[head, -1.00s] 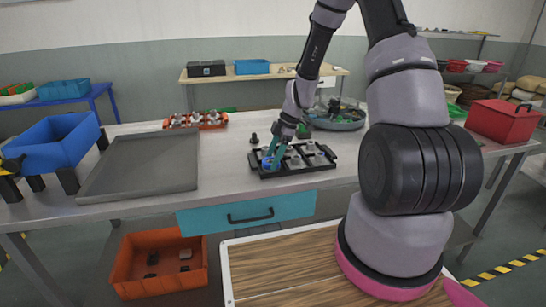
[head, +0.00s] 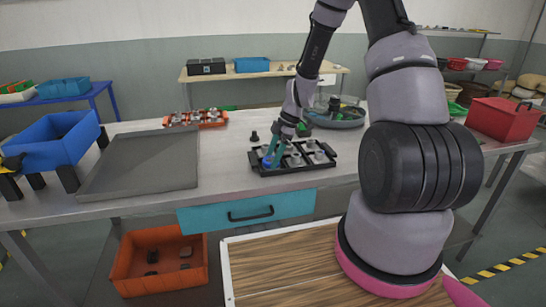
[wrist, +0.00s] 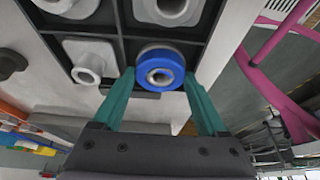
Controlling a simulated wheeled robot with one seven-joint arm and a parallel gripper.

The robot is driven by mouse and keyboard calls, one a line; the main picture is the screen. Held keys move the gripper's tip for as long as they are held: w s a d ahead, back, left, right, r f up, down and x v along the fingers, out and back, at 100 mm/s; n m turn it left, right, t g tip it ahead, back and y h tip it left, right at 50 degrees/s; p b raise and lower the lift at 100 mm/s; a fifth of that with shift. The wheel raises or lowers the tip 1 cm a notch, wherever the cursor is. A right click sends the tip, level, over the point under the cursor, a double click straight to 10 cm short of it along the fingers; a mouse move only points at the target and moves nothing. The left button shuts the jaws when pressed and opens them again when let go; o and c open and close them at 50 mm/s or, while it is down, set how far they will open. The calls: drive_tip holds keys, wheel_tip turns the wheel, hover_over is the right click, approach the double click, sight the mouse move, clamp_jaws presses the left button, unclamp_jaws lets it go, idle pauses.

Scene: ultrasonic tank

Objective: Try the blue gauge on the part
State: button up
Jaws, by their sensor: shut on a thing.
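The blue gauge (wrist: 160,69) is a ring, seen between the teal fingers of my gripper (wrist: 162,82) in the wrist view. My gripper is shut on it. A grey round boss with a hole shows inside the ring, so the gauge appears to be around or right over a part; how far down it sits I cannot tell. In the head view the gauge (head: 267,163) is at the left front of the black compartment tray (head: 290,171), with my gripper (head: 273,157) coming down from above. Other grey parts (wrist: 89,60) sit in neighbouring compartments.
A black knob-like piece (head: 254,136) stands behind the tray. A large grey tray (head: 140,180) and a blue bin (head: 58,140) are to the left. An orange rack (head: 205,120) and a round basin (head: 340,118) are behind. Bare bench lies left of the black tray.

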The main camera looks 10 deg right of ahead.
drive_tip(key=shift+r, duration=0.1)
drive_tip(key=shift+r, duration=2.4)
drive_tip(key=shift+r, duration=0.1)
drive_tip(key=shift+r, duration=1.9)
